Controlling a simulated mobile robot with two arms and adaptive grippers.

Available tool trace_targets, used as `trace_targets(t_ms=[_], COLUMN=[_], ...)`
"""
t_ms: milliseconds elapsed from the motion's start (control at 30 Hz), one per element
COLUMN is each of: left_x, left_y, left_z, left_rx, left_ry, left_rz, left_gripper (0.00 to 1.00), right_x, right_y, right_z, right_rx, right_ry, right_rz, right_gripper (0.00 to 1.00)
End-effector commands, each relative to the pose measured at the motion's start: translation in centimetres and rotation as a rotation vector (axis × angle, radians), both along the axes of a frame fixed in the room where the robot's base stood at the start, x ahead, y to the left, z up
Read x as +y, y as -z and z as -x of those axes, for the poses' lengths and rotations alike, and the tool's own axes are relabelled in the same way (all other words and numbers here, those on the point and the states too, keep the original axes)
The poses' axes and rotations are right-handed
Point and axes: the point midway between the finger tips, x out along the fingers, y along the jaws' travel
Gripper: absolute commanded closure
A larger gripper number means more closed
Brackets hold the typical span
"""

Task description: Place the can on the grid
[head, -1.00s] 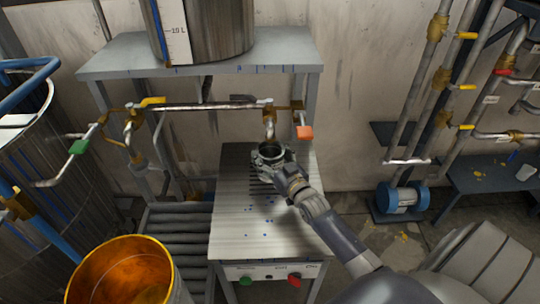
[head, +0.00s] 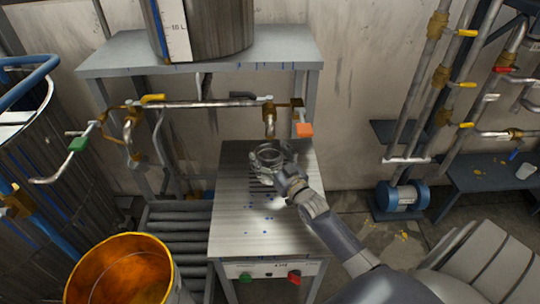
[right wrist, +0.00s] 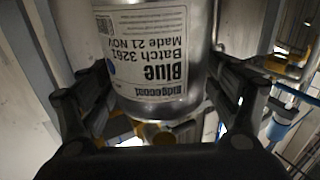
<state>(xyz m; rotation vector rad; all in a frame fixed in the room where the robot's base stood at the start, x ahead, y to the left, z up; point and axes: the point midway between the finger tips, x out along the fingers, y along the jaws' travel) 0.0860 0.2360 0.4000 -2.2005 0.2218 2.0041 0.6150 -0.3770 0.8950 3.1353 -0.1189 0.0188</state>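The can (head: 268,155) is a small open metal can under the pipe's spout, over the back part of the steel bench. In the right wrist view the can (right wrist: 160,55) has a white label reading "Blue", with the print upside down. My right gripper (head: 281,172) reaches in from the front right, its fingers on both sides of the can and appearing closed on it. The grid (head: 261,184) is a patch of dark slots in the bench top, partly hidden by can and gripper. I cannot tell whether the can touches it. My left gripper is not in view.
A pipe with an orange-handled valve (head: 304,130) and a spout (head: 269,124) hangs close above the can. A shelf (head: 200,64) with a large vessel stands behind. An orange-lined bucket (head: 120,270) is at the front left. The bench's front half (head: 258,232) is clear.

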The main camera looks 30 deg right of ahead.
Motion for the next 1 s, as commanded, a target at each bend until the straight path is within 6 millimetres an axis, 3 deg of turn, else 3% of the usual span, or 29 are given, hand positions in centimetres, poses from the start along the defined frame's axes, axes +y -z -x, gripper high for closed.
trace_targets(t_ms=[33,300,533,1000], left_x=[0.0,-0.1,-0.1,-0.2], left_y=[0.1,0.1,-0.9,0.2], left_z=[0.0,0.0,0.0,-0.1], left_rx=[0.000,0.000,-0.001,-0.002], left_ry=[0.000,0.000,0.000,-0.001], left_rz=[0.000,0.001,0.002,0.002], left_gripper=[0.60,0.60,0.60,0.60], right_x=[0.2,0.2,0.3,0.8], right_y=[1.0,1.4,0.0,-0.3], right_z=[0.3,0.4,0.7,9.8], right_rx=[0.020,0.025,0.028,0.016], right_ry=[-0.001,-0.001,-0.002,0.000], right_rz=[-0.005,-0.008,-0.009,-0.004], right_gripper=[0.11,0.11,0.11,0.11])
